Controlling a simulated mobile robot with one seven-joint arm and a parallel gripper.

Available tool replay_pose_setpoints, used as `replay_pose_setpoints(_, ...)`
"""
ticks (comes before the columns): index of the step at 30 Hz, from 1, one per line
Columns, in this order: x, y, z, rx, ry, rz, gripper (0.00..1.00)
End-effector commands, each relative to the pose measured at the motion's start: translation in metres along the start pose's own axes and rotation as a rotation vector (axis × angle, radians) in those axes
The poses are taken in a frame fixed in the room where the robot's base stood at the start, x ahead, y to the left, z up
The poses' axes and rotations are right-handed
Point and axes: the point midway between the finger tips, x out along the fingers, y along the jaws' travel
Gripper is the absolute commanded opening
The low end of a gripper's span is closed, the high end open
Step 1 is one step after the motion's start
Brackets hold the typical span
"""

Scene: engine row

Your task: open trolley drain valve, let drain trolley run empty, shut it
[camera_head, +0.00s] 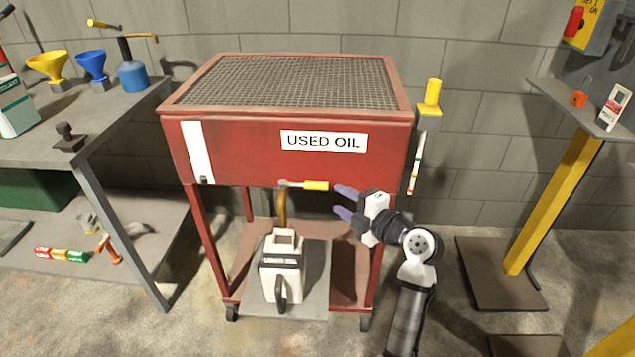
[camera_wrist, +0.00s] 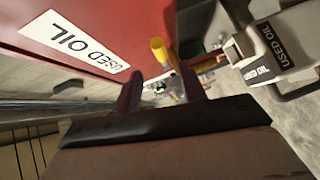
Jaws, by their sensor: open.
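The red drain trolley (camera_head: 235,150), labelled USED OIL, stands in the middle with a mesh top. Its drain valve lever (camera_head: 316,186) has a yellow grip and lies level, pointing right, under the trolley's front edge. The yellow grip also shows in the wrist view (camera_wrist: 158,50), near the finger tips. A brass spout (camera_head: 282,208) hangs down over a white USED OIL jug (camera_head: 283,262). My gripper (camera_head: 343,202) is open and empty, just right of the lever's end and apart from it. No flowing oil shows.
A workbench (camera_head: 115,110) with yellow and blue funnels stands at left. A narrow stand (camera_head: 555,180) on a yellow post is at right. The jug sits on a grey plate (camera_head: 318,280) on the trolley's lower shelf. A pale strip (camera_head: 196,150) runs down the trolley's front left.

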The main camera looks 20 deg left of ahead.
Motion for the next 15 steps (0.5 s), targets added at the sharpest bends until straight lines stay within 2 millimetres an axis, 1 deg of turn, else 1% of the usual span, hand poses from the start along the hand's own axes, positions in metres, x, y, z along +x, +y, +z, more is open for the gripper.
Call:
replay_pose_setpoints(1,0.012,0.003,-0.001,0.001,0.003,-0.002,0.41)
replay_pose_setpoints(3,0.028,0.004,-0.002,0.000,0.003,-0.002,0.41)
replay_pose_setpoints(9,0.067,0.003,-0.001,0.000,0.001,-0.002,0.41)
replay_pose_setpoints(12,0.082,0.003,-0.001,0.000,0.001,-0.001,0.41)
replay_pose_setpoints(15,0.092,0.002,-0.001,0.000,0.000,-0.001,0.41)
